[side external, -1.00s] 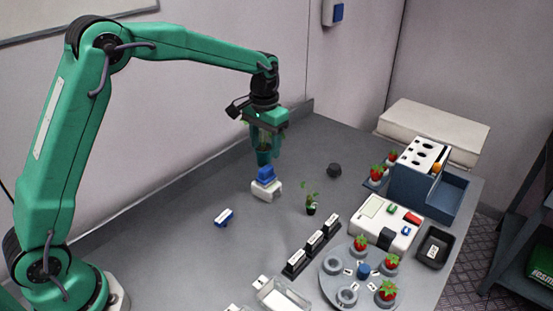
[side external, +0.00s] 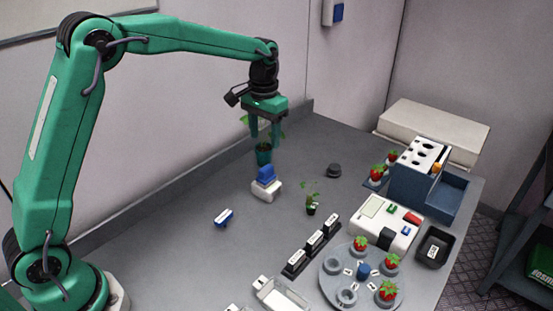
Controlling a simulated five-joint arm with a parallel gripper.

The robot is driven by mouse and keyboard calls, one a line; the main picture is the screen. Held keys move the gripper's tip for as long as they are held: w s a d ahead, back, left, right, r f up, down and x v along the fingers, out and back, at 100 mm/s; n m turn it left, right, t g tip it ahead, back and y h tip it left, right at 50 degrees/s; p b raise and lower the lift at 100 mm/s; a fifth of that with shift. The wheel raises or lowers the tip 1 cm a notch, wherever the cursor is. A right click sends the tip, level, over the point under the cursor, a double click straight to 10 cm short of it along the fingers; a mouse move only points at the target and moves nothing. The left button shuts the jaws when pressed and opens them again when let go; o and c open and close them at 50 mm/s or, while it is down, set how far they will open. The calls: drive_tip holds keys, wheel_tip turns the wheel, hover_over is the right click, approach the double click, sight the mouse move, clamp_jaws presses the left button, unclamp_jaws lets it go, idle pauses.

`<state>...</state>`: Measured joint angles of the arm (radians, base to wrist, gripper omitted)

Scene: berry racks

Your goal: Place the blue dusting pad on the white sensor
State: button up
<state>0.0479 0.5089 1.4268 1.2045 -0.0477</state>
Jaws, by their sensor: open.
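The blue dusting pad (side external: 266,175) rests on top of the white sensor (side external: 267,192), which stands on the grey bench. The pad looks slightly tilted; I cannot tell how squarely it sits. My gripper (side external: 265,142) is open and empty above the pad, its two fingers pointing down with a clear gap to the pad. A plant in a dark teal pot (side external: 263,155) shows behind the fingers and partly between them.
A small blue-and-white block (side external: 223,218) lies to the left. A seedling (side external: 311,208) and a dark knob (side external: 334,170) stand to the right. Farther right are a black rack (side external: 311,246), a round strawberry tray (side external: 333,262) and a white device (side external: 384,222).

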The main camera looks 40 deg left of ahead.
drive_tip(key=s+a+r+t, duration=0.1)
drive_tip(key=s+r+t, duration=0.1)
drive_tip(key=s+r, duration=0.55)
drive_tip(key=s+a+t, duration=0.1)
drive_tip(key=s+t, duration=0.2)
drive_tip(key=s, duration=1.9)
drive_tip(key=shift+a+f+t, duration=0.2)
drive_tip(key=shift+a+t, duration=0.05)
drive_tip(key=shift+t, duration=0.05)
